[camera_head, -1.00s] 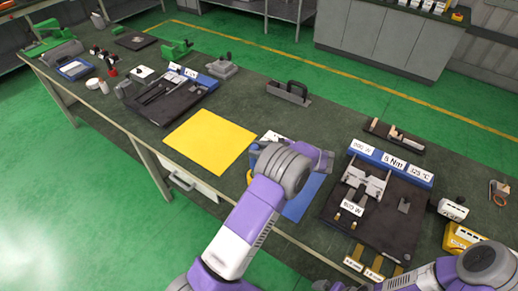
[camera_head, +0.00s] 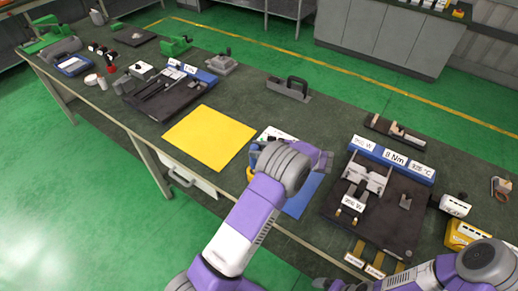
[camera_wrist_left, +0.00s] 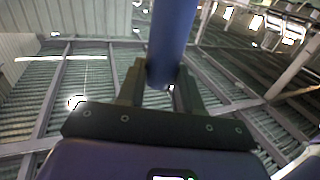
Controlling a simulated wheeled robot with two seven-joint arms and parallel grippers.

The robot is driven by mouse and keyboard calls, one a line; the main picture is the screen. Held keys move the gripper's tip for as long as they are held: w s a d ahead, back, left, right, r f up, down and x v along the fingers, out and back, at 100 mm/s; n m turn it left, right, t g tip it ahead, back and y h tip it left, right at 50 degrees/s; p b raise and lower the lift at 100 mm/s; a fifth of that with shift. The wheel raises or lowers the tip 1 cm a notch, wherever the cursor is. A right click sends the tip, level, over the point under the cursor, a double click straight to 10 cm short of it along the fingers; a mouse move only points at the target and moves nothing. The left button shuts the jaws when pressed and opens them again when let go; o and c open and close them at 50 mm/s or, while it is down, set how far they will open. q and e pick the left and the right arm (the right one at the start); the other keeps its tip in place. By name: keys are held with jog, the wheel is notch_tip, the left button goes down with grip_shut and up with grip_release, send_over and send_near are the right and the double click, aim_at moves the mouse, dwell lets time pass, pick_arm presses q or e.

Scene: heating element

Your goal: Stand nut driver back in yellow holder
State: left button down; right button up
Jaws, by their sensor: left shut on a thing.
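The nut driver's blue handle (camera_wrist_left: 171,35) runs up out of the left wrist view. My left gripper (camera_wrist_left: 160,82) is shut on it; the handle's far end is outside the frame. In the head view my left wrist hides most of the fingers. A small blue part (camera_head: 256,152) with a yellow bit (camera_head: 249,174) shows at its left side; I cannot tell whether these are the tool and a holder. A yellow box-like piece with a white label (camera_head: 464,236) stands at the right of the bench. My right gripper is out of view; only its arm shows at bottom right.
A black fixture board (camera_head: 400,218) with a blue labelled rear strip lies right of my left arm. A yellow mat (camera_head: 210,139) lies to its left, and a blue mat (camera_head: 303,200) partly under it.

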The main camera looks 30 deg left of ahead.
pick_arm(q)
jog(key=shift+f+b, duration=0.55)
jog(key=shift+f, duration=0.45)
jog(key=c, duration=0.7)
grip_release()
jog(key=shift+o, duration=0.2)
jog(key=v, duration=0.7)
jog(key=shift+d, duration=0.3)
